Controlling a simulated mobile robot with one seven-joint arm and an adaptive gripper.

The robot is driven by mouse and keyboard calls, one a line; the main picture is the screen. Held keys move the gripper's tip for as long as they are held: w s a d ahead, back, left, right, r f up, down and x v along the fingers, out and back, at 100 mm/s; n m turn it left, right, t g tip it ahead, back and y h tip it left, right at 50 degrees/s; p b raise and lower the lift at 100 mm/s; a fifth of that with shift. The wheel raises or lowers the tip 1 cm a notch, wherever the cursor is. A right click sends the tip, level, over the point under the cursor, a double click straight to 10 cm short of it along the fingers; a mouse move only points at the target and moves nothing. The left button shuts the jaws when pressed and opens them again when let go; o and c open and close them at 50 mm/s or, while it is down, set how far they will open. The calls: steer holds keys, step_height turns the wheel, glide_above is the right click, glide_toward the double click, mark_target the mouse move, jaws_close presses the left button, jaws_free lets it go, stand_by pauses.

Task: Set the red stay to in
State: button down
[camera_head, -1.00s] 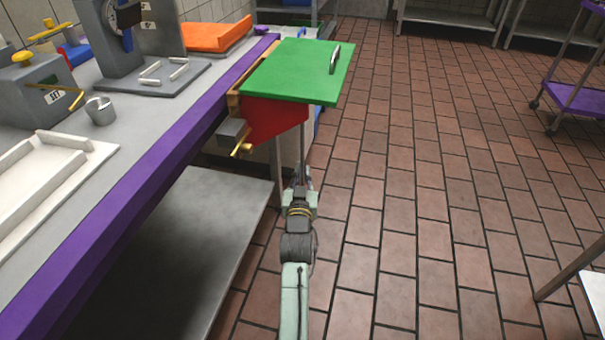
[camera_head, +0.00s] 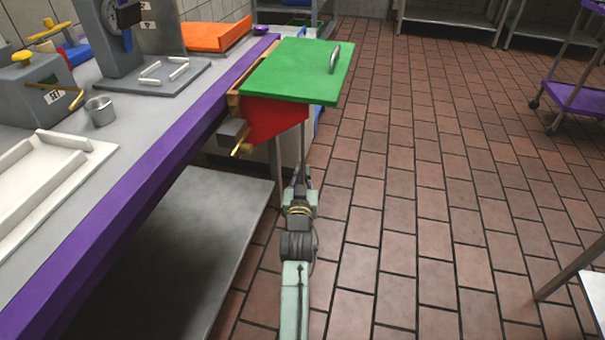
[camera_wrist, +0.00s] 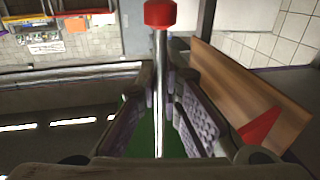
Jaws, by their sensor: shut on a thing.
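A metal rod with a red knob (camera_wrist: 160,13), which looks like the red stay, stands upright in the middle of the wrist view. My gripper (camera_wrist: 163,112) has a finger on each side of the rod and is shut on it, below the knob. In the head view, my gripper (camera_head: 301,178) is below the front edge of the green lid (camera_head: 300,70), where a thin rod (camera_head: 304,145) shows. The knob cannot be made out in the head view.
A red panel (camera_head: 275,119) hangs under the lid. A grey block with a brass pin (camera_head: 239,150) sits to its left. The purple-edged counter (camera_head: 120,195) and a lower metal shelf (camera_head: 190,250) lie left of my arm.

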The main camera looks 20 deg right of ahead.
steer(key=w+d+f+n+t+y+b, duration=0.1)
steer(key=w+d+n+y+b, duration=0.2)
steer(key=w+b, duration=0.5)
steer(key=w+a+n+g+y+b, duration=0.1)
steer(key=w+a+n+y+b, duration=0.5)
steer(key=w+y+b, duration=0.5)
steer(key=shift+w+a+r+b, duration=0.45)
steer(key=shift+w+a+b, duration=0.55)
steer(key=shift+b, duration=1.35)
steer(key=shift+w+d, duration=0.15)
steer(key=shift+w, duration=0.1)
steer(key=c, duration=1.7)
jaws_free()
steer(key=shift+d, duration=0.1)
